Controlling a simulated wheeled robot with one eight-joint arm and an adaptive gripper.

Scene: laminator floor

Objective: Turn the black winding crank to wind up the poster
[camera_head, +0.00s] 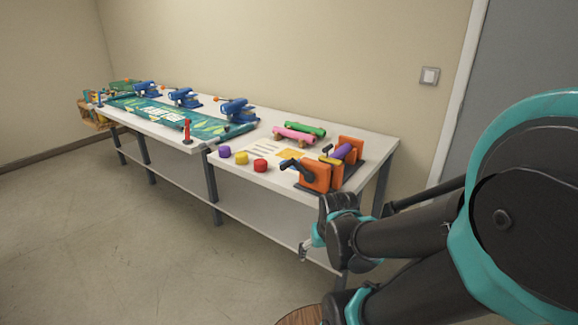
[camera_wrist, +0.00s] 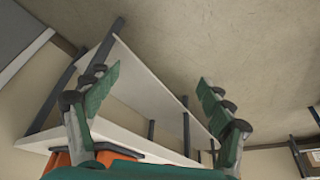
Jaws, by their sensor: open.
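The black winding crank (camera_head: 290,164) sticks out from the front of an orange winder stand (camera_head: 316,176) at the near right end of the white table. A purple and yellow roller (camera_head: 341,153) lies between the orange supports. A green printed poster (camera_head: 165,114) lies flat on the table farther left. My gripper (camera_head: 306,247) is in front of the table, below its top and apart from the crank. In the wrist view my gripper (camera_wrist: 155,105) has its two green fingers spread wide with nothing between them. An orange part (camera_wrist: 60,161) shows at the lower left there; the crank does not.
Purple, yellow and red knobs (camera_head: 242,158) stand along the table's front edge, left of the crank. Pink and green rolls (camera_head: 300,131) lie behind. Blue clamp machines (camera_head: 237,109) line the back. The table has dark legs and a low shelf (camera_head: 245,211). Open floor lies in front.

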